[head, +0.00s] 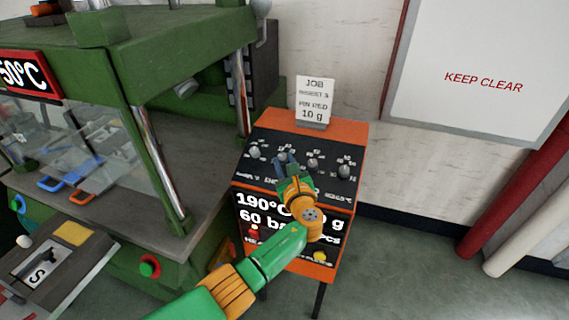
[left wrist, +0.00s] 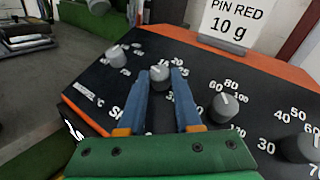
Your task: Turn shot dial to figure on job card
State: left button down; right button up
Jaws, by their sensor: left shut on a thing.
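The job card (head: 314,101) stands on top of the orange and black control box and reads "PIN RED" and "10 g"; it also shows in the left wrist view (left wrist: 231,22). The shot dial (left wrist: 160,74) is a grey knob with a white mark, second from the left on the sloped panel. My left gripper (head: 287,163) has its blue fingers on both sides of this knob, shut on it, also seen in the left wrist view (left wrist: 161,92). The mark points roughly up, near the small figures; the exact figure is unclear. My right gripper is not in view.
Other grey knobs flank it: one on the left (left wrist: 117,55) and two on the right (left wrist: 222,108). The front display (head: 262,207) reads 190°C and 60 bar; my gripper hides part of the gram figure. A green moulding machine (head: 165,105) stands close on the left.

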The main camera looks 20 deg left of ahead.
pick_arm(q)
jog(key=c, duration=0.6)
grip_release()
jog(key=shift+w, duration=0.1)
jog(key=p+v, duration=0.1)
jog(key=v, duration=0.6)
jog(key=shift+p, duration=0.35)
